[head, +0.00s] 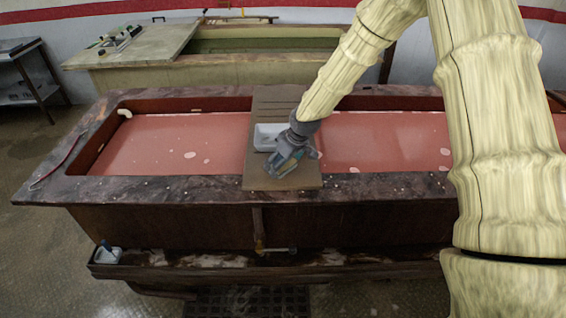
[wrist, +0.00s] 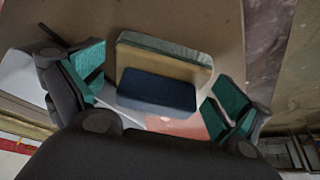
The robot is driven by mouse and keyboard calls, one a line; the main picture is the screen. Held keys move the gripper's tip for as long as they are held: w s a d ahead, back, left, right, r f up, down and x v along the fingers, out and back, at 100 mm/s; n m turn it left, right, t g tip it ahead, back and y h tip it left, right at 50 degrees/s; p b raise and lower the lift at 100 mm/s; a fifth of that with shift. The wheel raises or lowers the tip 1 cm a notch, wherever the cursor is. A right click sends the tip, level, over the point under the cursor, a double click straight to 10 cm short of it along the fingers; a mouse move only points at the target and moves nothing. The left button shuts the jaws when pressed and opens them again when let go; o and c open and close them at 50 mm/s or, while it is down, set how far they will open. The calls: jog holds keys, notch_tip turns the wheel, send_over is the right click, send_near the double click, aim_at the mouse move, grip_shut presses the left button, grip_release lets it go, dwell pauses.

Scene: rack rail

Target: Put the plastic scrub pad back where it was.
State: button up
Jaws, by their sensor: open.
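A block-shaped pad (wrist: 155,92), which I take to be the plastic scrub pad, shows in the wrist view with a dark blue face, a tan layer and a grey-green edge. My gripper (wrist: 158,98) is open, its green-padded fingers on either side of the pad with small gaps visible. In the head view my gripper (head: 288,164) is low over the front part of a brown board (head: 262,181) laid across the sink. The gripper mostly hides the pad there. I cannot tell whether the pad rests fully on the board.
A white tray (head: 263,138) sits on the board just behind my gripper. The long trough (head: 180,187) has a pinkish-red inside on both sides of the board. A small white and blue item (head: 108,254) sits on the lower front ledge. Another basin (head: 265,44) stands behind.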

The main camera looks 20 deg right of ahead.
jog(key=shift+r, duration=0.15)
jog(key=b+v, duration=0.3)
jog(key=v, duration=0.9)
dwell(0.5)
